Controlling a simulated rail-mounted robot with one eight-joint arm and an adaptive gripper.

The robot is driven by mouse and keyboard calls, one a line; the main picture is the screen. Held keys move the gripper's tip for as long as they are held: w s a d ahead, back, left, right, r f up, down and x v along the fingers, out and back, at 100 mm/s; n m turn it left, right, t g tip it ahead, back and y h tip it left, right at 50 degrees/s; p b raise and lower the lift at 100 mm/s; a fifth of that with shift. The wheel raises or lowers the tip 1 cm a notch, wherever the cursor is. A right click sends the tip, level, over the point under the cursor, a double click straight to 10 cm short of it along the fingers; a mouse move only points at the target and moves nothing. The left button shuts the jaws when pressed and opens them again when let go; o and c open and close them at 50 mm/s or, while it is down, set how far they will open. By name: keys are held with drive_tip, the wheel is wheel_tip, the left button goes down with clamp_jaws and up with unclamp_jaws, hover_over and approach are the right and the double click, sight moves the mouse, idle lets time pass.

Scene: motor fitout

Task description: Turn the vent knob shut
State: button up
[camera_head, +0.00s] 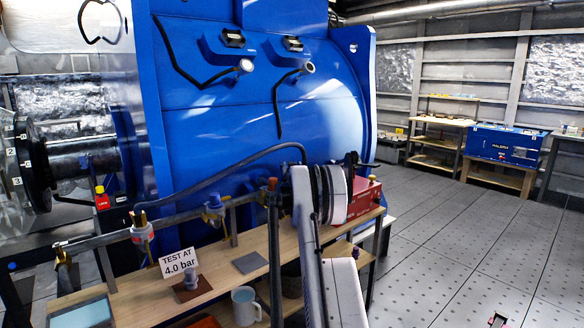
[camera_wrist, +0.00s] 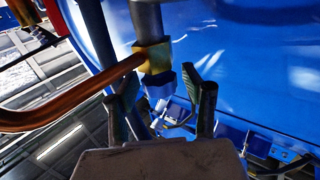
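In the wrist view, my gripper (camera_wrist: 161,82) is open, with a dark finger on each side. A blue, angular knob-like part (camera_wrist: 157,84) joined to a yellow fitting (camera_wrist: 153,58) shows in the gap between the fingers. I cannot tell its depth from the fingertips, and no clear contact shows. I cannot tell for certain whether it is the vent knob. In the head view, a blue-topped valve (camera_head: 213,208) and a brown-red knob (camera_head: 272,184) sit along the bench pipe. My gripper is not clearly visible there; my arm covers part of the pipe.
An orange-brown pipe (camera_wrist: 60,115) runs close to the left finger. A wooden bench (camera_head: 140,297) carries a "TEST AT 4.0 bar" sign (camera_head: 179,263) and a mug (camera_head: 244,305). A red box (camera_head: 366,196) stands right of my arm. The blue housing (camera_head: 240,110) rises behind. Floor at right is mostly clear.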

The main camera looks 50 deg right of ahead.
idle(0.3)
drive_tip(key=v, duration=1.2)
